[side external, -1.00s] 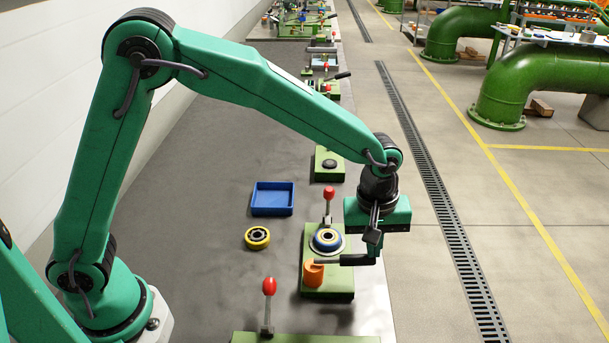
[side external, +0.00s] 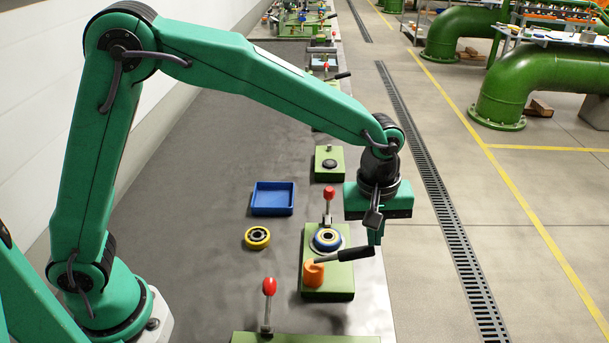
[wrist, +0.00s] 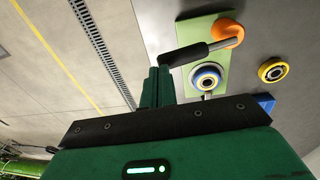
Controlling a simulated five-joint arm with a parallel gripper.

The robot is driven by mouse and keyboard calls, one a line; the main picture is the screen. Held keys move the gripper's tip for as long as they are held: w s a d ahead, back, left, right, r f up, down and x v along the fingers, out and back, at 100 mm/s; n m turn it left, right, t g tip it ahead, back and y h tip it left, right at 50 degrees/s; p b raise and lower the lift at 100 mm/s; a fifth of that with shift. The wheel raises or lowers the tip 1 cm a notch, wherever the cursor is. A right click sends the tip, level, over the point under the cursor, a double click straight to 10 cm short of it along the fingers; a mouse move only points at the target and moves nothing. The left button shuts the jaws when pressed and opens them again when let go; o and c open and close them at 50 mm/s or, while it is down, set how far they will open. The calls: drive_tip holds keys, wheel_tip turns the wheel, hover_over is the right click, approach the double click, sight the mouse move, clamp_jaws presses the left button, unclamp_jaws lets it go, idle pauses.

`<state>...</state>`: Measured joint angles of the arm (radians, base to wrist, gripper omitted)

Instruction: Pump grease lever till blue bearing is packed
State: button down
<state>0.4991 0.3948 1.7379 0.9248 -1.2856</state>
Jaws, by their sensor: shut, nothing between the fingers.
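The grease lever (side external: 355,253) has a black grip and slants up to the right from the orange pump (side external: 314,274). The blue bearing (side external: 327,239) lies on the round seat of the green base, just behind the pump. Its ring also shows in the wrist view (wrist: 207,77); how much grease it holds cannot be told. My gripper (side external: 375,238) is shut and empty at the outer end of the lever. In the wrist view its fingertips (wrist: 157,76) are close to the grip's end (wrist: 183,55); whether they touch it is unclear.
A yellow-rimmed bearing (side external: 257,238) and an empty blue tray (side external: 272,198) are left of the base. Red-knobbed levers stand behind the blue bearing (side external: 328,192) and at the front (side external: 269,287). The bench's left side is clear.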

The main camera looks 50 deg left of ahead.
wheel_tip(320, 180, up, 7)
drive_tip(key=shift+s+a, duration=0.15)
drive_tip(key=shift+a, duration=0.05)
idle(0.9)
drive_tip(key=s+a+r+m+t, duration=0.1)
drive_tip(key=s+a+r+m, duration=0.2)
drive_tip(key=a, duration=0.4)
drive_tip(key=s+a+r+m+t, duration=0.1)
drive_tip(key=s+a+r, duration=0.2)
drive_tip(key=s+a, duration=0.3)
drive_tip(key=s+a+f+m+t, duration=0.1)
drive_tip(key=s+a+m+t, duration=0.1)
drive_tip(key=s+a+m, duration=0.3)
drive_tip(key=s+a, duration=0.4)
drive_tip(key=s, duration=0.1)
drive_tip(key=shift+a+f+t, duration=0.25)
drive_tip(key=shift+f+t, duration=0.1)
drive_tip(key=shift+t, duration=0.05)
